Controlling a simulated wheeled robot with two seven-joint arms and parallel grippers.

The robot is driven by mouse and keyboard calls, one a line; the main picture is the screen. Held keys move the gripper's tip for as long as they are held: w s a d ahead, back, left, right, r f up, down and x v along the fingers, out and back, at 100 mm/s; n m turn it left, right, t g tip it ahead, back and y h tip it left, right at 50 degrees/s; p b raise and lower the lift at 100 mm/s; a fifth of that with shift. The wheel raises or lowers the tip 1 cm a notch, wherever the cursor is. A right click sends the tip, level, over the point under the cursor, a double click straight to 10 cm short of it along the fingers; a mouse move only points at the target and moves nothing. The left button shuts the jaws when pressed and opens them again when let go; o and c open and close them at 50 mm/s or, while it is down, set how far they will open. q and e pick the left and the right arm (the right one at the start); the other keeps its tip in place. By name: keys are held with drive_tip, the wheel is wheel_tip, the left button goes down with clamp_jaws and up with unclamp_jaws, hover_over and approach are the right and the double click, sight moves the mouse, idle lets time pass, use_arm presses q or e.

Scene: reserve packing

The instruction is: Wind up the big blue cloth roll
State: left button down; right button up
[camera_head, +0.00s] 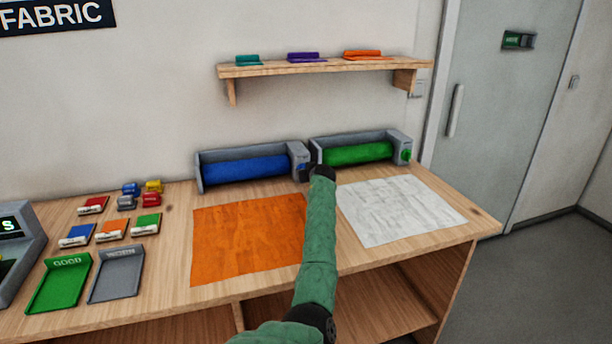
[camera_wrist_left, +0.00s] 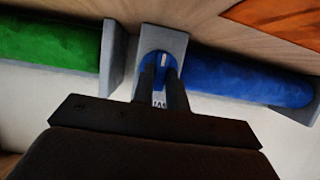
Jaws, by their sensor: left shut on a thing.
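The blue cloth roll (camera_head: 247,168) lies in a grey holder (camera_head: 200,172) at the back of the wooden table. Its blue knob (camera_head: 302,166) is on the holder's right end block, partly hidden by my gripper in the head view. My left gripper (camera_head: 312,171) is at that knob. In the left wrist view, the fingers (camera_wrist_left: 163,84) are shut on the blue knob (camera_wrist_left: 160,63), and the blue roll (camera_wrist_left: 245,78) stretches away to the right. My right gripper is not in view.
A green roll (camera_head: 357,153) in its own holder stands close on the right. An orange sheet (camera_head: 245,235) and a pale sheet (camera_head: 400,209) lie flat in front. Trays and small coloured items fill the table's left. A shelf (camera_head: 325,66) hangs above.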

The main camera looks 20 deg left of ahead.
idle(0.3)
use_arm(q)
drive_tip(key=c, duration=1.4)
unclamp_jaws()
